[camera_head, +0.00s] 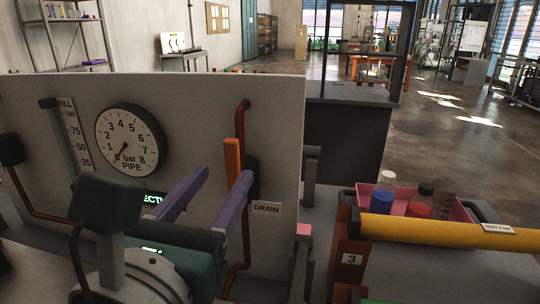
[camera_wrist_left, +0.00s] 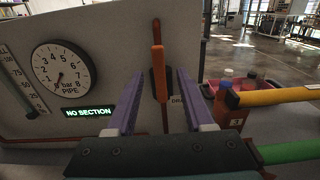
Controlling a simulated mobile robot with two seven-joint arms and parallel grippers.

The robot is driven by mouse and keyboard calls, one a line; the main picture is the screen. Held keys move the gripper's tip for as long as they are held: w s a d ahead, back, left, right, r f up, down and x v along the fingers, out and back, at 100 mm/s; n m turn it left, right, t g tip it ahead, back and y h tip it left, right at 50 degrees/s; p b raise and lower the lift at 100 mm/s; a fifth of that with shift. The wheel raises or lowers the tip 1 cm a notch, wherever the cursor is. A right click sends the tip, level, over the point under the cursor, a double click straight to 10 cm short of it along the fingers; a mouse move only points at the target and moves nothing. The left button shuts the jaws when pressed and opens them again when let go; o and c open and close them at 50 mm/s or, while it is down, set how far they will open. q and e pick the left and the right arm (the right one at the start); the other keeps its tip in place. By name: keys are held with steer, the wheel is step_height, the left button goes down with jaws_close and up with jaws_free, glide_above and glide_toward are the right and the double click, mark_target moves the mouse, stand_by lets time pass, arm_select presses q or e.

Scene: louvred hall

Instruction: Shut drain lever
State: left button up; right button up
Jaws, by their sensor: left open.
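The drain lever (camera_head: 232,158) is an orange bar standing upright in front of a dark valve body on the grey panel, next to a DRAIN label (camera_head: 266,209). In the left wrist view the lever (camera_wrist_left: 158,62) shows between the two finger lines, with its lower end near the fingertips. My left gripper (camera_head: 222,174) has purple fingers spread apart and pointing at the panel. It is open, with the lever ahead of or between its tips; contact cannot be told. It also shows in the left wrist view (camera_wrist_left: 160,78). My right gripper is not in view.
A round pressure gauge (camera_head: 130,139) and a FILL scale (camera_head: 75,137) are on the panel at left. A lit NO SECTION display (camera_wrist_left: 88,112) sits below the gauge. At right are a yellow pipe (camera_head: 430,231) and a pink tray (camera_head: 456,207) with bottles.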

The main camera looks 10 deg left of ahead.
mark_target(231, 164)
arm_select(q)
steer(key=shift+w, duration=2.65)
jaws_close()
